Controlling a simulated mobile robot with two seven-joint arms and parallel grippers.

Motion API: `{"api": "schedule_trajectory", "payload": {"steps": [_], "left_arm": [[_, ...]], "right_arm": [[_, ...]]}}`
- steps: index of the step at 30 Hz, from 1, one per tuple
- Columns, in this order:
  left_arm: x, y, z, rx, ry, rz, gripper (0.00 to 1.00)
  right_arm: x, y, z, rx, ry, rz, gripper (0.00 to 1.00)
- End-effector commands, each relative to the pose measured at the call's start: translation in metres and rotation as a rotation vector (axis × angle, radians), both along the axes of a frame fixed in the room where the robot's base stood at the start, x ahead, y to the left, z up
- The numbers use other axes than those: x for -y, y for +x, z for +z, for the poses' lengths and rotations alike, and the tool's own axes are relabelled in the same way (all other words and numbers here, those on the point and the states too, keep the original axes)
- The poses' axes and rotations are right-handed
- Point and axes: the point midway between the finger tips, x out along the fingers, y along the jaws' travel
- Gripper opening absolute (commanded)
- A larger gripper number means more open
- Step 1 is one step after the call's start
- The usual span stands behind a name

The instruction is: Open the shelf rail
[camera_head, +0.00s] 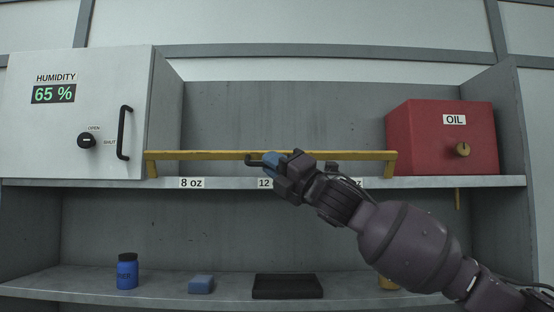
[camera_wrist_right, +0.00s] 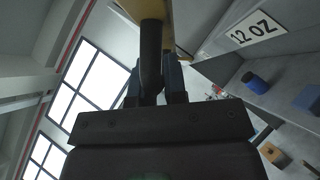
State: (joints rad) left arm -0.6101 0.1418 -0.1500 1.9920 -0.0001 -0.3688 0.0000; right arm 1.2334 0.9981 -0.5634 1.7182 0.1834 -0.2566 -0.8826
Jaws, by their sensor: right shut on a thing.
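The yellow shelf rail (camera_head: 215,155) runs level across the front of the upper shelf, in front of the bay between the white humidity cabinet and the red oil box. Its black handle (camera_head: 251,160) sticks out near the middle. My right gripper (camera_head: 272,163) is at the handle, its blue fingers shut on it. In the right wrist view the dark handle (camera_wrist_right: 151,50) runs between the two fingers (camera_wrist_right: 152,92), with a bit of yellow rail (camera_wrist_right: 183,48) beyond. My gripper hides part of the rail. My left gripper is not in view.
The humidity cabinet (camera_head: 60,115) stands left, the red oil box (camera_head: 420,140) right. On the lower shelf are a blue bottle (camera_head: 127,272), a blue block (camera_head: 201,285) and a black tray (camera_head: 287,287). No cups show behind the rail.

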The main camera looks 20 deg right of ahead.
Motion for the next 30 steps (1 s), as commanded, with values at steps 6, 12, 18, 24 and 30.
{"api": "schedule_trajectory", "payload": {"steps": [6,12,18,24,30], "left_arm": [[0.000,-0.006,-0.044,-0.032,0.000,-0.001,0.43],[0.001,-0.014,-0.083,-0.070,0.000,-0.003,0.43],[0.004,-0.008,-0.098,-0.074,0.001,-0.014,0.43],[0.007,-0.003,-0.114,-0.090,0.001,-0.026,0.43],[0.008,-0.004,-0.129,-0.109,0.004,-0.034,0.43]], "right_arm": [[-0.002,0.007,-0.026,0.192,-0.055,0.003,0.00],[-0.002,0.008,-0.042,0.373,-0.106,0.003,0.00],[-0.002,0.011,-0.056,0.553,-0.159,0.003,0.00],[0.000,0.015,-0.068,0.726,-0.209,0.002,0.00],[0.001,0.018,-0.075,0.874,-0.252,0.002,0.00]]}}
